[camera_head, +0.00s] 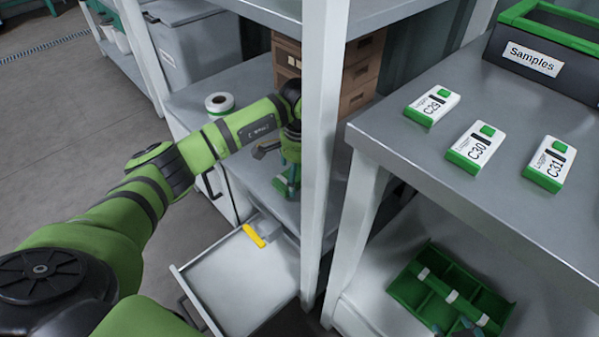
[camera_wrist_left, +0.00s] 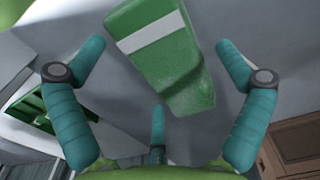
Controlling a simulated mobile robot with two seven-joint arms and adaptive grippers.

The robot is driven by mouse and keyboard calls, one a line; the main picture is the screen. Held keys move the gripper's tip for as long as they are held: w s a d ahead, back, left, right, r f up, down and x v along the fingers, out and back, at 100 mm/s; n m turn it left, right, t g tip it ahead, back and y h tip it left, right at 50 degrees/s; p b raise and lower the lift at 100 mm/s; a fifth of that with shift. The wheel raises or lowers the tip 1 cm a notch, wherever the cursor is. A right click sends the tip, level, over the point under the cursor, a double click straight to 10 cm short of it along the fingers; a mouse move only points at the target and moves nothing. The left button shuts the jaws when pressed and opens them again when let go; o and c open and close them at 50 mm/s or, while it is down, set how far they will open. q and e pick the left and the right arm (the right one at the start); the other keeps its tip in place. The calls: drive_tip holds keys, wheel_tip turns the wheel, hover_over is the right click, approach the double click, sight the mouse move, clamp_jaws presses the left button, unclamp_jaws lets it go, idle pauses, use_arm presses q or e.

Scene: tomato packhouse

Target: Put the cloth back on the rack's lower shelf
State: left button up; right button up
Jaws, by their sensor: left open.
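A green piece with a white band, which looks like the folded cloth (camera_wrist_left: 165,65), lies on a grey surface in the left wrist view. In the head view a small green part of it (camera_head: 281,186) shows below my left gripper (camera_head: 288,172), at the rack's grey shelf (camera_head: 258,178). My left gripper (camera_wrist_left: 160,48) is open, with its teal fingers spread on either side of the cloth and nothing clearly gripped. Whether they touch it I cannot tell. Teal tips, seemingly of my right gripper (camera_head: 466,329), show at the bottom edge, mostly cut off.
A white rack post (camera_head: 324,130) stands right beside my left gripper. A roll (camera_head: 219,104) and brown drawers (camera_head: 360,75) stand on the shelf. Below is an open drawer (camera_head: 230,285) with a yellow item (camera_head: 254,236). Loggers (camera_head: 432,106) lie on the right table; a green tray (camera_head: 405,291) sits beneath.

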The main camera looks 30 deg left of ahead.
sight(299, 175)
use_arm(q)
wheel_tip(299, 175, up, 6)
drive_tip(key=shift+f+p, duration=0.2)
drive_tip(key=shift+p, duration=0.5)
wheel_tip(299, 175, up, 7)
drive_tip(key=p, duration=0.1)
drive_tip(key=shift+f, duration=0.15)
use_arm(e)
drive_tip(key=s+d+f+g+h, duration=0.1)
drive_tip(key=s+d+f+g, duration=0.2)
drive_tip(key=s+f+g, duration=0.2)
drive_tip(key=shift+s+f+m, duration=0.3)
drive_tip(key=shift+s+f, duration=0.45)
drive_tip(key=shift+s, duration=0.35)
